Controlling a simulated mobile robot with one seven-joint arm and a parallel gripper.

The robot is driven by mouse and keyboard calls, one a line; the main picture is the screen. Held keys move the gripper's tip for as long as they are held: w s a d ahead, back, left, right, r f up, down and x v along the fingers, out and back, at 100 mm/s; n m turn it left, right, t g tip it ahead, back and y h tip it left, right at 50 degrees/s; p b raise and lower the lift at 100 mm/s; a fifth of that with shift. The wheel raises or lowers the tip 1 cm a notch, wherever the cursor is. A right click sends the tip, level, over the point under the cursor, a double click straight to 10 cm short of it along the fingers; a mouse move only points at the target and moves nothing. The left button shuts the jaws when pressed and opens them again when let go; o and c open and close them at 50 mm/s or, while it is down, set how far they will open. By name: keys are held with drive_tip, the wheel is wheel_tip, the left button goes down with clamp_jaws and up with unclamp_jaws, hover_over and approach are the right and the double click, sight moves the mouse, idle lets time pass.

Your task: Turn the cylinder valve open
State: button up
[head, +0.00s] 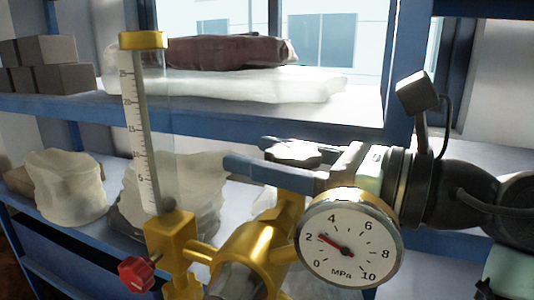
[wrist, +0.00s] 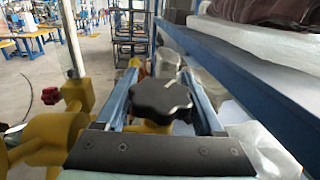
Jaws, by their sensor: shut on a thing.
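The cylinder valve's black lobed knob (wrist: 160,100) sits between the two blue-grey fingers of my gripper (wrist: 160,72) in the wrist view. My gripper (head: 247,151) reaches in from the right in the head view and is shut on the knob (head: 292,151), whose top catches bright light. The fingers lie along both sides of the knob. The brass valve body (head: 245,255) is below it, partly hidden by the gauge and a finger. The round gauge (head: 350,238) is marked MPa, and its red needle points near 2.
A clear flow tube (head: 150,130) with a scale stands upright left of my gripper, with a red knob (head: 136,274) at its foot. Blue shelves (head: 200,113) behind hold wrapped bundles (head: 65,185) and grey blocks (head: 45,65). In the wrist view, open floor (wrist: 95,60) lies at the left.

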drive_tip(key=shift+c, duration=0.5)
drive_tip(key=n+g, duration=0.1)
drive_tip(key=n+g+y+b, duration=0.1)
drive_tip(key=g, duration=0.1)
drive_tip(key=n+g+b, duration=0.1)
drive_tip(key=shift+s+a, duration=0.1)
drive_tip(key=shift+s, duration=0.2)
drive_tip(key=n+g, duration=0.1)
drive_tip(key=g, duration=0.1)
drive_tip(key=n+g, duration=0.1)
drive_tip(key=g, duration=0.2)
drive_tip(key=shift+s+r+n+y, duration=0.1)
drive_tip(key=shift+s+n+y, duration=0.3)
drive_tip(key=shift+s+n+g, duration=0.15)
drive_tip(key=shift+n+g, duration=0.35)
drive_tip(key=shift+g, duration=0.2)
drive_tip(key=shift+s+n+g, duration=0.15)
drive_tip(key=shift+n+g, duration=0.35)
drive_tip(key=shift+g, duration=0.2)
drive_tip(key=shift+h, duration=0.3)
drive_tip(key=o, duration=1.4)
drive_tip(key=shift+c, duration=0.2)
